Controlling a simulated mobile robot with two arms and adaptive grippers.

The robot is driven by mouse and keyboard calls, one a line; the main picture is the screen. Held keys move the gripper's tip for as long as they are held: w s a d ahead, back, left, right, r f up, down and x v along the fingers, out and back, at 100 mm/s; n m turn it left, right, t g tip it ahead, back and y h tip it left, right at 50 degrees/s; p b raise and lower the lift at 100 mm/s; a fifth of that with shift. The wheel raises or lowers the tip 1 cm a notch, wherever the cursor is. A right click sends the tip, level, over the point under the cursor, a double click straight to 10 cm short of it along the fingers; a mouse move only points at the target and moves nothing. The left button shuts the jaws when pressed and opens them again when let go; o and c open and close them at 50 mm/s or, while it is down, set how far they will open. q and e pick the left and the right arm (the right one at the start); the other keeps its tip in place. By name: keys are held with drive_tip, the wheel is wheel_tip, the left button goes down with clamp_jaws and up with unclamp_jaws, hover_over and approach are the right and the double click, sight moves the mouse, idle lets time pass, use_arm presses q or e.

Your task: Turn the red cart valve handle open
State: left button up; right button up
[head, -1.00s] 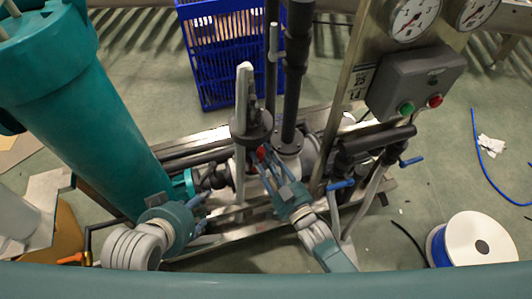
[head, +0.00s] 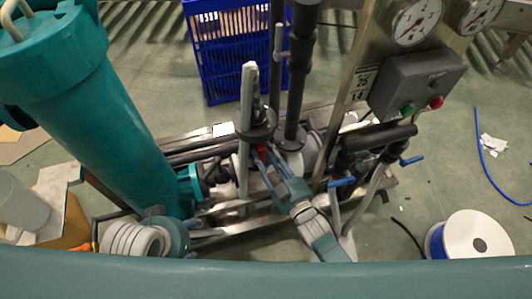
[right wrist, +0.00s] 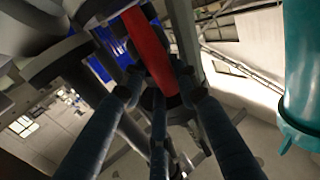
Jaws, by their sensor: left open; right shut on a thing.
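The red valve handle (head: 262,150) shows as a small red bit beside the grey pipework at the middle of the cart in the head view. In the right wrist view the red handle (right wrist: 150,50) is a long bar running down between my fingers. My right gripper (head: 265,166) is shut on the handle, its fingers (right wrist: 160,105) around the bar. My left gripper (head: 182,236) is at the cart's lower left, apart from the handle. The valve body behind my right fingers is partly hidden.
A large teal cylinder (head: 125,120) stands left of the valve. Grey pipes (head: 298,70) rise behind it. A control box (head: 415,82) and blue-handled valves (head: 341,182) are to the right. A blue crate (head: 230,50) is behind. A cable spool (head: 470,238) lies front right.

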drive_tip(key=o, duration=1.2)
drive_tip(key=shift+a, duration=0.1)
drive_tip(key=shift+s, duration=0.15)
drive_tip(key=v, duration=1.2)
